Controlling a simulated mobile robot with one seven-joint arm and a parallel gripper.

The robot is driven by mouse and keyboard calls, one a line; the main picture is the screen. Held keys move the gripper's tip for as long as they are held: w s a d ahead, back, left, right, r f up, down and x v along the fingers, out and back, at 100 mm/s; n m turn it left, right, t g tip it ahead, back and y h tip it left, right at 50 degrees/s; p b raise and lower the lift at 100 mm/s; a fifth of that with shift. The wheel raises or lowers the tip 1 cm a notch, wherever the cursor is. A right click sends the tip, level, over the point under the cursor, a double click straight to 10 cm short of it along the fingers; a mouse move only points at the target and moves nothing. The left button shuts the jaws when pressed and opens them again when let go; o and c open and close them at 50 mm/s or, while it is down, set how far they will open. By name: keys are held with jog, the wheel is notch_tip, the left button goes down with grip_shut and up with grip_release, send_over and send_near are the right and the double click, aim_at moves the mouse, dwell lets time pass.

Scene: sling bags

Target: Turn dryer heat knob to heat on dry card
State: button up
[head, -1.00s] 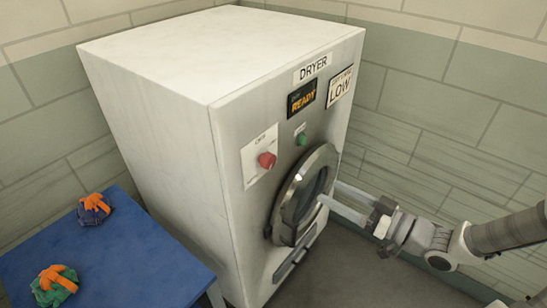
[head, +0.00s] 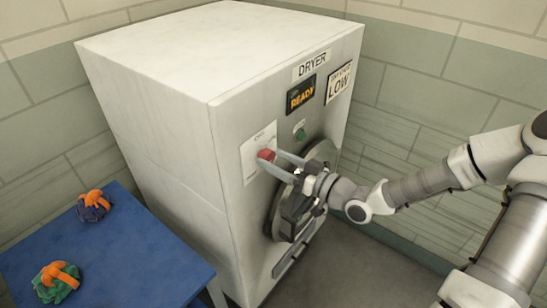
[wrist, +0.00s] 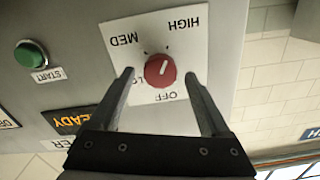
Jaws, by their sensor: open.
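The red heat knob (head: 267,155) sits on a white dial plate on the dryer front. In the wrist view the knob (wrist: 160,70) shows upside down among labels HIGH, MED, OFF and a partly hidden one starting "LO". It has a short white mark; which label it points to is unclear. My gripper (wrist: 158,76) is open, with one finger on each side of the knob. Contact cannot be told. In the head view my gripper (head: 273,162) reaches the knob from the right. The dry card (head: 339,83) at the dryer's upper right reads LOW.
A display (head: 301,94) reads READY. The green START button (head: 300,134) is right of the knob, above the round dryer door (head: 283,215). A blue table (head: 125,265) with two bundles tied in orange stands at left.

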jog(key=shift+w+a, duration=0.3)
jog(key=shift+a, duration=0.15)
grip_shut()
